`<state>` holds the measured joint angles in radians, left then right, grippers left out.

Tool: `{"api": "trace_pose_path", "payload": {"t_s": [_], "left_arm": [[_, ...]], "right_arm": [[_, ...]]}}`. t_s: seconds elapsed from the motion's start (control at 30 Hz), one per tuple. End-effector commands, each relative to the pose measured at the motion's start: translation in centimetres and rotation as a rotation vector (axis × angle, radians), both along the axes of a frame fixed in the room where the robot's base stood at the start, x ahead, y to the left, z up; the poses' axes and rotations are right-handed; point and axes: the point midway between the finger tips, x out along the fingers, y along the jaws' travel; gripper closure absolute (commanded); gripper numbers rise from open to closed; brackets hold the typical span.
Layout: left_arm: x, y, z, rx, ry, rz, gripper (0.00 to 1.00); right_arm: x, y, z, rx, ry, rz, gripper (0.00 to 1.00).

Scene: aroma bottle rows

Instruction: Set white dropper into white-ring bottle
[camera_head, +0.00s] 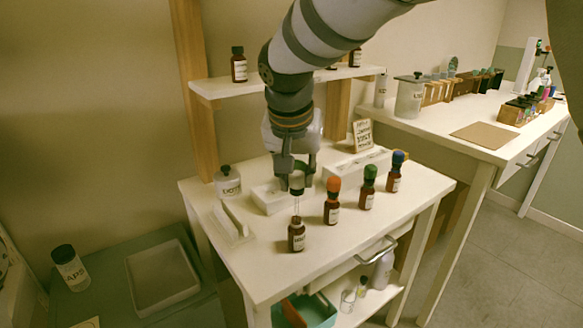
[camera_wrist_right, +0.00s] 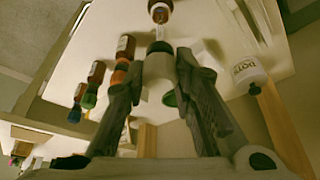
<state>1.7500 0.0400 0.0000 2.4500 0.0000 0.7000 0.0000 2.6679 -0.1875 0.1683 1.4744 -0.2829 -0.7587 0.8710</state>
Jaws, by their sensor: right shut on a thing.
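My right gripper (camera_head: 297,174) points down over the white table and is shut on the white dropper (camera_head: 297,183). The dropper has a white bulb, a dark collar and a thin glass tube hanging down. The brown bottle (camera_head: 296,238) stands upright just below it, at the left front of the row. The tube's tip is at the bottle's mouth; how deep it reaches I cannot tell. The right wrist view shows the white dropper (camera_wrist_right: 158,78) between the fingers (camera_wrist_right: 158,90) and the brown bottle (camera_wrist_right: 160,10) beyond. The bottle's ring is too small to make out. My left gripper is out of view.
Brown bottles with orange (camera_head: 332,204), green (camera_head: 368,190) and blue (camera_head: 395,174) tops stand close by on the right. A white tray (camera_head: 268,200) lies behind, a white jar (camera_head: 228,183) at left. A shelf (camera_head: 225,88) is above.

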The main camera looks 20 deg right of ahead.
Motion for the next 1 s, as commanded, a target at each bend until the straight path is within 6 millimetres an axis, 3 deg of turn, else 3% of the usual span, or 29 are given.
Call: {"api": "trace_pose_path", "payload": {"t_s": [0.63,1.0], "left_arm": [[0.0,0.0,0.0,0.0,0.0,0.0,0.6],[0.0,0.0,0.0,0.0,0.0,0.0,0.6]], "right_arm": [[0.0,0.0,-3.0,0.0,0.0,-0.001,0.82],[0.0,0.0,-3.3,0.0,0.0,0.0,0.82]]}}
